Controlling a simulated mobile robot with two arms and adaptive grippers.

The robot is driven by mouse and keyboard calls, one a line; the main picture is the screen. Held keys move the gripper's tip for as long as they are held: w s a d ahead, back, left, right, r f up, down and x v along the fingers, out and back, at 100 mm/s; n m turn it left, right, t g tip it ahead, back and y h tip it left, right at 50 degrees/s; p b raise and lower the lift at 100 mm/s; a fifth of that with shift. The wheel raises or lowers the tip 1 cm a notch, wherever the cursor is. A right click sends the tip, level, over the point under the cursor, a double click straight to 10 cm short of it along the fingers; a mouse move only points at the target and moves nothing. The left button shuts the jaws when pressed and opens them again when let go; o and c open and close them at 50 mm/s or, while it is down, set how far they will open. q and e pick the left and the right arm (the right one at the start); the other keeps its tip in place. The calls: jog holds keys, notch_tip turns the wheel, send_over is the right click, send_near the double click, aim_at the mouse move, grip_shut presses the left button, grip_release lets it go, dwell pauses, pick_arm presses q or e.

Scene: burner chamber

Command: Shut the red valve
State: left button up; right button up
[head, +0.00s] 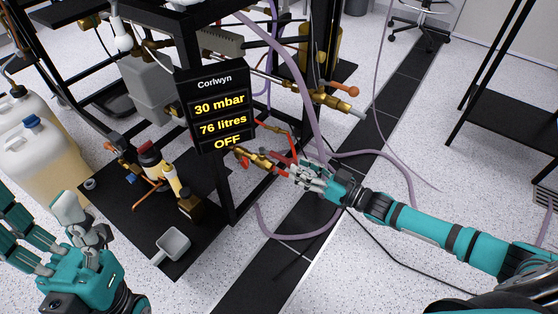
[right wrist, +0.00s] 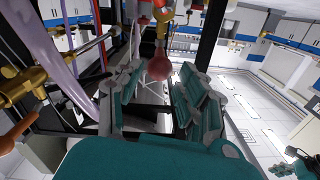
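The red valve shows as red lever parts (head: 292,146) beside a brass fitting (head: 258,158), just right of the display panel. In the right wrist view a rounded red knob (right wrist: 158,67) sits between and beyond my fingers. My right gripper (head: 303,172) is at the red parts, and its fingers partly hide them. In the right wrist view its fingers (right wrist: 160,98) are spread on either side of the knob with gaps; I cannot tell if they touch it. My left gripper (head: 62,215) is open and empty at the lower left, far from the valve.
Purple hoses (head: 299,75) hang around the black frame (head: 224,190). White jugs (head: 30,145) stand at the left. A brass pipe with an orange-brown handle (head: 347,90) sticks out above. Floor at the right is open.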

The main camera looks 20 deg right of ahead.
aim_at(287, 161)
jog(key=b+x, duration=0.1)
jog(key=x, duration=0.5)
jog(key=shift+w+a+f+b, duration=0.1)
jog(key=shift+w+b, duration=0.1)
jog(key=shift+b, duration=0.2)
jog(key=shift+w+a, duration=0.45)
jog(key=shift+w, duration=0.1)
jog(key=shift+c, duration=0.3)
grip_shut()
